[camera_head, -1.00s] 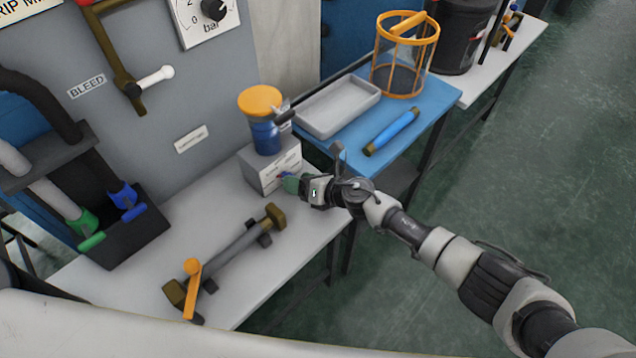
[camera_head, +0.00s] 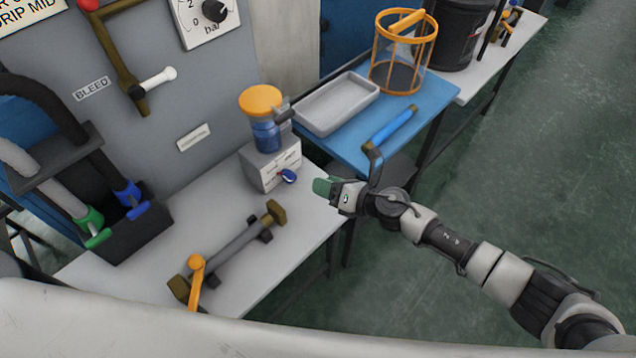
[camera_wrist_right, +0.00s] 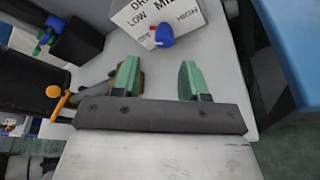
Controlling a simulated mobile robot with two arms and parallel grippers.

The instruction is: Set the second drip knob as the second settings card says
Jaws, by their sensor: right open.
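The blue drip knob (camera_head: 288,176) sits on the front of a grey block (camera_head: 262,178) under a blue jar with an orange lid (camera_head: 262,102). In the right wrist view the knob (camera_wrist_right: 163,35) is below the block's LOW, MID and HIGH lettering; I cannot tell its exact setting. A card (camera_head: 30,12) at the top left, partly cut off, reads DRIP MID. My right gripper (camera_head: 322,187) has green fingertips and is open and empty, to the right of the knob and apart from it. In the wrist view its fingers (camera_wrist_right: 158,80) stand wide apart. My left gripper is not in view.
A grey bar with an orange lever (camera_head: 240,245) lies on the white table. A blue table (camera_head: 350,150) to the right holds a grey tray (camera_head: 338,103), a blue cylinder (camera_head: 393,127) and an orange-framed basket (camera_head: 403,50). Floor is open at right.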

